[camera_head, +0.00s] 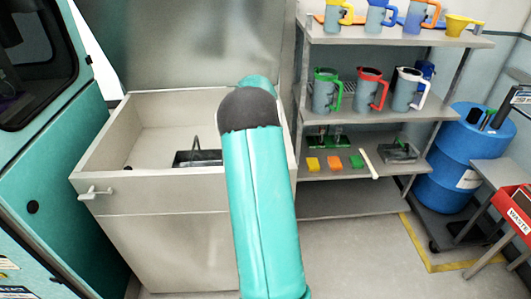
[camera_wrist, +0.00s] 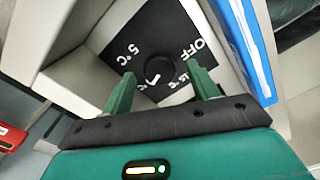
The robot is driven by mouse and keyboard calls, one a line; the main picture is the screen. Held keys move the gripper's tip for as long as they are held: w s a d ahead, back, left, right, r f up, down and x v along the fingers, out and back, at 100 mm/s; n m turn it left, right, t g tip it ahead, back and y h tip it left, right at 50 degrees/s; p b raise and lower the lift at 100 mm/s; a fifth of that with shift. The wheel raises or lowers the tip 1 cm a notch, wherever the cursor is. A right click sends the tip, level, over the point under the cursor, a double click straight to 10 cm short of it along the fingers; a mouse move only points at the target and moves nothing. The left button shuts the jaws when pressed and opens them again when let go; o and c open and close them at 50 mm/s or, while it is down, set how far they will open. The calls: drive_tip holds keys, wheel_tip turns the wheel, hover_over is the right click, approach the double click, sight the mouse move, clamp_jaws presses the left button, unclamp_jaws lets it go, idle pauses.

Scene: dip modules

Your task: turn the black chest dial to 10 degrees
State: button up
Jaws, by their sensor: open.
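The black dial (camera_wrist: 160,64) sits on a black square label plate (camera_wrist: 125,38) in the wrist view. The plate reads "5°C" on the left and "OFF" on the right; another mark near the right finger is partly hidden. A white pointer mark shows on the dial's near side. My gripper (camera_wrist: 160,73) is open, its green fingers to the left and right of the dial; I cannot tell whether they touch it. In the head view the pale chest (camera_head: 150,245) stands with its lid raised. My arm hides my gripper there, and the dial is not visible.
A teal machine with a black knob (camera_head: 32,207) stands left of the chest. A shelf rack (camera_head: 385,180) with jugs and small coloured items is close on the right. A blue barrel (camera_head: 450,160) and red bin (camera_head: 515,212) are farther right. Floor before the rack is clear.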

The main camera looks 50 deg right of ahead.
wheel_tip(320, 180, up, 13)
idle(0.3)
idle(0.5)
drive_tip(key=a+r+n+t, duration=0.2)
drive_tip(key=a+r+n, duration=0.25)
drive_tip(key=a, duration=0.95)
drive_tip(key=a+r+n+t, duration=0.1)
drive_tip(key=a+r+n, duration=0.35)
drive_tip(key=a, duration=1.05)
drive_tip(key=s+a+f+n+t, duration=0.1)
drive_tip(key=s+a+n, duration=0.2)
drive_tip(key=s+a, duration=0.4)
drive_tip(key=s+a+f+n+t, duration=0.1)
drive_tip(key=s+a+f+n, duration=0.1)
drive_tip(key=s+a, duration=0.5)
drive_tip(key=a+n, duration=0.1)
drive_tip(key=a, duration=0.4)
drive_tip(key=shift+a+t, duration=0.3)
drive_tip(key=shift+a, duration=0.05)
